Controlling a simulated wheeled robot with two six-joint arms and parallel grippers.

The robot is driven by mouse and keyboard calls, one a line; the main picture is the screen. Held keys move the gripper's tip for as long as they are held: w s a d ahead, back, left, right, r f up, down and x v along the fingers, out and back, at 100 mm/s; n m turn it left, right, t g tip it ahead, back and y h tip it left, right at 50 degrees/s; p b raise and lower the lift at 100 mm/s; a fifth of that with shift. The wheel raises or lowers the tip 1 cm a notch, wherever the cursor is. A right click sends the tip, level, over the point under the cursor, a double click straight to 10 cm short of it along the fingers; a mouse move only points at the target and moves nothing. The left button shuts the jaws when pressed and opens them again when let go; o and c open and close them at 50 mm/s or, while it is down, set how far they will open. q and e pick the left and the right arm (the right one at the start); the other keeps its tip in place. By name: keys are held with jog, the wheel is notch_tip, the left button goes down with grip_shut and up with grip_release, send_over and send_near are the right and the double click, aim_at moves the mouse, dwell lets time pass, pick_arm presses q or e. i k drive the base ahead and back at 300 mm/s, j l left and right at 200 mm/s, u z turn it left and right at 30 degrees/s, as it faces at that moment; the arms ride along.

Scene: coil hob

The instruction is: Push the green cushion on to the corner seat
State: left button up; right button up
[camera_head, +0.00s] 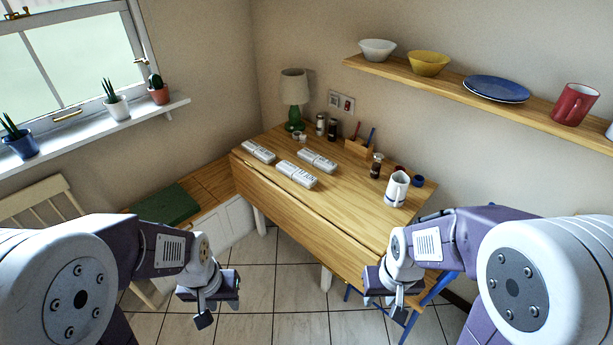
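The green cushion (168,205) is a flat, dark green pad lying on the wooden bench at the left, below the window. The bare wooden corner seat (212,178) is to its right, towards the room corner and beside the table. My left arm hides part of the cushion's near side. My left gripper (215,304) is in front of the bench, low and to the right of the cushion, apart from it. My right gripper (392,298) is in front of the table's near edge, far from the cushion. Neither gripper shows anything held; their finger gaps are unclear.
The wooden table (335,215) carries several newspaper-like bundles, a lamp (294,92), a white jug (397,188) and small jars. A pale chair (45,200) stands left of the bench. A blue-legged stool (430,290) is by my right gripper. Tiled floor (275,285) lies between my grippers.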

aim_at(171, 205)
jog(key=u, duration=1.25)
